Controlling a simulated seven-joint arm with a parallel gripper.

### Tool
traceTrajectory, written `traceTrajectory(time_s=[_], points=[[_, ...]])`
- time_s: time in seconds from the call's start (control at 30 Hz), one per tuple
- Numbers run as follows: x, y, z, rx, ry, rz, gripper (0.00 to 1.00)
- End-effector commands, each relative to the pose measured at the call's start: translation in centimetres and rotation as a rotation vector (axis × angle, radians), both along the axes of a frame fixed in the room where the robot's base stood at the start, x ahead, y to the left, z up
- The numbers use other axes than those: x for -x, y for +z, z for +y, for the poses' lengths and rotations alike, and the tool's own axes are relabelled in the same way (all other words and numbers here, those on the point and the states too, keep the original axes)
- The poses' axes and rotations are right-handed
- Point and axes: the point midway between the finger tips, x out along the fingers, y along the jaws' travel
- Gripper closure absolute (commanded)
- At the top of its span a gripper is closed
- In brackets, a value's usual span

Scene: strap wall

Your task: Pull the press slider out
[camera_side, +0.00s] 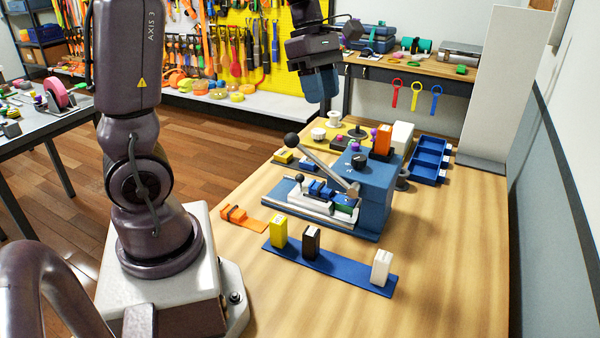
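The blue press (376,196) stands on the wooden table. A silver slider (316,206) lies low at its front left, with a small black knob at its left end. Small blue pieces and a green piece sit on or just above the slider; I cannot tell exactly how they rest. A long lever (318,160) with a black ball end slants up to the left over it. My gripper (321,88) hangs in the air above and behind the press, pointing down, well apart from the slider. Its fingertips run together in this view, so their opening is unclear.
A blue strip (340,268) with yellow, dark and white blocks lies in front of the press. An orange piece (240,216) lies to the left. A blue compartment tray (430,158) is at the back right. The front right table is clear.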

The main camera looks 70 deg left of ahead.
Motion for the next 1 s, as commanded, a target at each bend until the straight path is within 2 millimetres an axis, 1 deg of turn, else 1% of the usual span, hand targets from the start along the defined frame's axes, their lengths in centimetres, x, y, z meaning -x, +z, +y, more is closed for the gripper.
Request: traceTrajectory(time_s=[0.03,0.1,0.17,0.2,0.27,0.3,0.4,0.5,0.6,0.73,0.87,0.97,1.0], points=[[-0.7,-1.3,2.1,0.036,0.173,0.081,0.64],[-1.3,-2.8,4.6,0.082,0.420,0.190,0.64],[-1.7,-4.1,6.9,0.112,0.629,0.283,0.64],[-1.8,-5.1,8.3,0.130,0.765,0.344,0.64],[-1.9,-6.7,10.4,0.147,0.964,0.436,0.64],[-1.9,-7.7,11.8,0.153,1.090,0.494,0.64],[-1.6,-10.2,14.6,0.157,1.372,0.628,0.64],[-1.3,-12.3,16.6,0.148,1.584,0.728,0.64],[-1.0,-13.7,17.7,0.137,1.721,0.795,0.64],[-0.8,-14.6,18.2,0.130,1.798,0.833,0.64],[-0.7,-15.5,17.8,0.129,1.807,0.838,0.64],[-0.6,-17.0,17.0,0.128,1.806,0.839,0.64],[-0.5,-17.8,16.7,0.127,1.805,0.841,0.64]])
